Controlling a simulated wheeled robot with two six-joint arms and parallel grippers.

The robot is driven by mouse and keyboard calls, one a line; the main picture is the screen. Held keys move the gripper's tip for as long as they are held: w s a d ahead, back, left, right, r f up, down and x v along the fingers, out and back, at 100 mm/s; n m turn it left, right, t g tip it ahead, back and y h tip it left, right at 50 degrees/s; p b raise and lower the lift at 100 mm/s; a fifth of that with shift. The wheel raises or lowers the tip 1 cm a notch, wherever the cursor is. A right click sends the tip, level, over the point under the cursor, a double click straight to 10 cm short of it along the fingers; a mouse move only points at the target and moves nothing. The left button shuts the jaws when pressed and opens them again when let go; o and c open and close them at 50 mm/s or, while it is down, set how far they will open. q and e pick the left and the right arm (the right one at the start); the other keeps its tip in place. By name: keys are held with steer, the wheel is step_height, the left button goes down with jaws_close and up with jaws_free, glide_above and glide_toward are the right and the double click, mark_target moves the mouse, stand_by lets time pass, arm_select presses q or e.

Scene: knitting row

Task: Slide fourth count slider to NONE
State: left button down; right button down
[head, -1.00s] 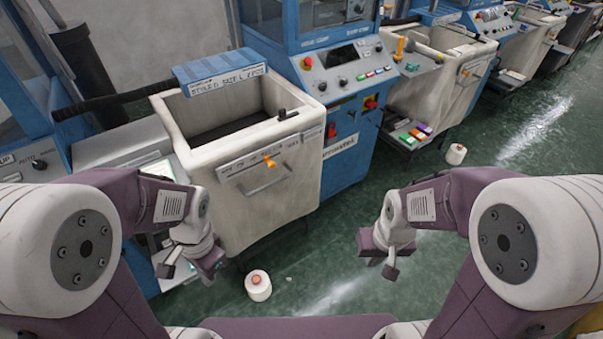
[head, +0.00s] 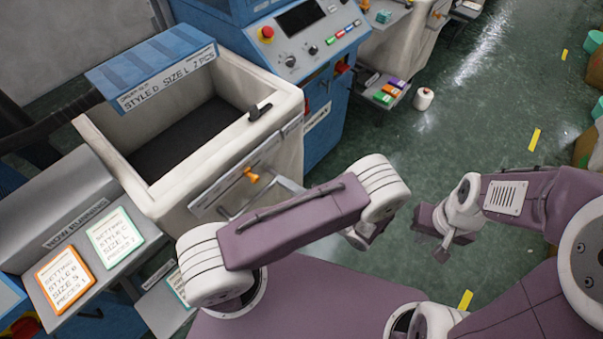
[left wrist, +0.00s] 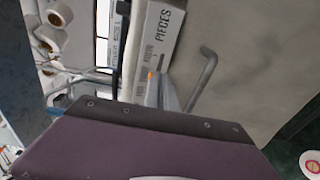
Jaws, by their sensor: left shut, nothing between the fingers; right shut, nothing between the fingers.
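An orange slider knob (head: 251,175) sits on the grey labelled plate (head: 225,190) on the front of the white bin. In the left wrist view the plate (left wrist: 165,30) reads "PIECES", and a bit of the orange knob (left wrist: 151,75) shows close by the fingertips. My left gripper (left wrist: 165,95) is shut and empty in front of the plate; contact with the knob cannot be told. In the head view it is mostly hidden behind my arm. My right gripper (head: 437,232) is shut and empty over the floor, well right of the bin.
The white bin (head: 292,98) has a bent handle (head: 292,186) below the plate and a blue sign (head: 150,62) above. A desk with orange and green cards (head: 65,278) stands left. A white cone (head: 423,98) stands on the open green floor.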

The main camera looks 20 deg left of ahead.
mark_target(255, 165)
arm_select(q)
steer(key=shift+m+t, duration=0.5)
steer(key=x, duration=0.2)
steer(key=p+x, duration=0.1)
steer(key=x, duration=0.2)
steer(key=s+x, duration=0.1)
steer(key=x, duration=0.1)
steer(key=shift+a+f, duration=0.2)
steer(key=shift+a, duration=0.15)
steer(key=shift+w+a+f, duration=0.1)
steer(key=shift+w+a, duration=0.1)
steer(key=shift+a, duration=0.1)
arm_select(e)
steer(key=shift+s+d+r, duration=0.15)
steer(key=shift+s+r, duration=0.2)
steer(key=shift+r, duration=0.4)
